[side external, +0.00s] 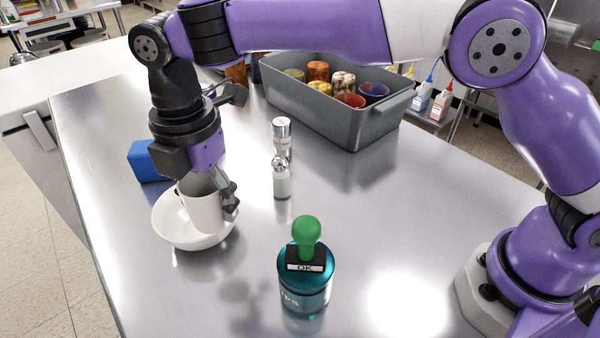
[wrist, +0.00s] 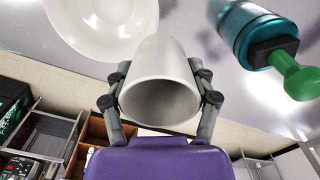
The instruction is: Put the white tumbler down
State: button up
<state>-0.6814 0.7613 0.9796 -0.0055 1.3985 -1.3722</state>
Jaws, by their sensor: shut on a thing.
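The white tumbler (side external: 201,209) is held by my gripper (side external: 226,203) at the left of the side view. In the wrist view my gripper (wrist: 160,98) is shut on the tumbler (wrist: 160,65), one finger on each side, with its open mouth toward the camera. In the side view the tumbler overlaps a white bowl (side external: 172,236) on the steel counter. In the wrist view the bowl (wrist: 115,45) lies to the upper left of the tumbler. I cannot tell whether the tumbler touches the bowl or the counter.
A teal jar (side external: 305,288) and a green-handled stamp (side external: 306,238) stand near the front. Two shakers (side external: 282,180) stand mid-counter. A blue block (side external: 148,162) is behind the bowl. A grey bin (side external: 330,118) of cups is at the back. The counter (side external: 390,215) is clear at right.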

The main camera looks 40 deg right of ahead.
jog(key=s+a+f+n, duration=0.2)
jog(key=s+a+n, duration=0.15)
jog(key=a, duration=0.35)
jog(key=f, duration=0.5)
jog(key=a+f, duration=0.1)
jog(key=f, duration=0.2)
jog(key=shift+s, duration=0.35)
jog(key=shift+f, duration=0.1)
jog(key=o, duration=1.2)
jog(key=shift+c, duration=0.2)
